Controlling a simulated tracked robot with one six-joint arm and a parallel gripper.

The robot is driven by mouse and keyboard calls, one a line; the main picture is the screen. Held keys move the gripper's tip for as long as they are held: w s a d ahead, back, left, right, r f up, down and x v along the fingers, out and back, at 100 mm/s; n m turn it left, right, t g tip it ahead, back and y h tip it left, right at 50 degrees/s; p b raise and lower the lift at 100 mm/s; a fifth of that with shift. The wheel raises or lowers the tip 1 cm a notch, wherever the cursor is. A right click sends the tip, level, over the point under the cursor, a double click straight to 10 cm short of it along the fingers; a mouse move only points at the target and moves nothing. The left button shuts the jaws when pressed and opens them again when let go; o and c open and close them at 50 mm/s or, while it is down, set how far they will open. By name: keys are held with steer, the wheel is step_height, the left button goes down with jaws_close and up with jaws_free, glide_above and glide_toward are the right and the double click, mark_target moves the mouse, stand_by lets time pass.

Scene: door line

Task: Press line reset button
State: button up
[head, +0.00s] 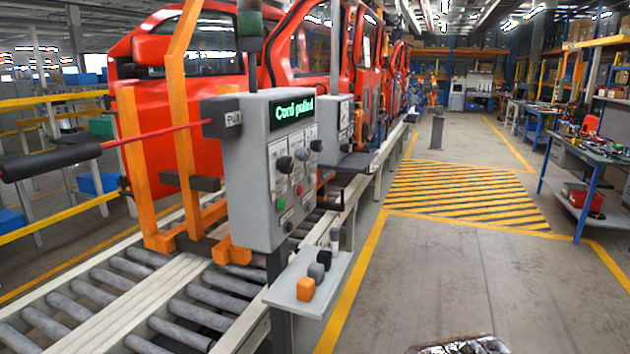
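A grey control box (262,170) stands beside the roller line, left of the picture's middle. Its display (293,114) reads "Cord pulled" in green letters. Its front carries several black knobs or buttons (284,164), a small red button (299,190) and a small green button (280,204). The labels are too small to read, so I cannot tell which one is the line reset button. A red cord (160,134) runs from a dark switch (220,117) on the box's left side to a black handle (50,161).
A small grey shelf (330,285) below the box holds an orange block (305,288) and dark blocks. Red doors (160,100) stand in orange frames on the rollers (80,310). The floor (470,270) right of the line is clear, up to a workbench (590,165).

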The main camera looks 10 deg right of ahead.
jaws_close()
stand_by(1.2)
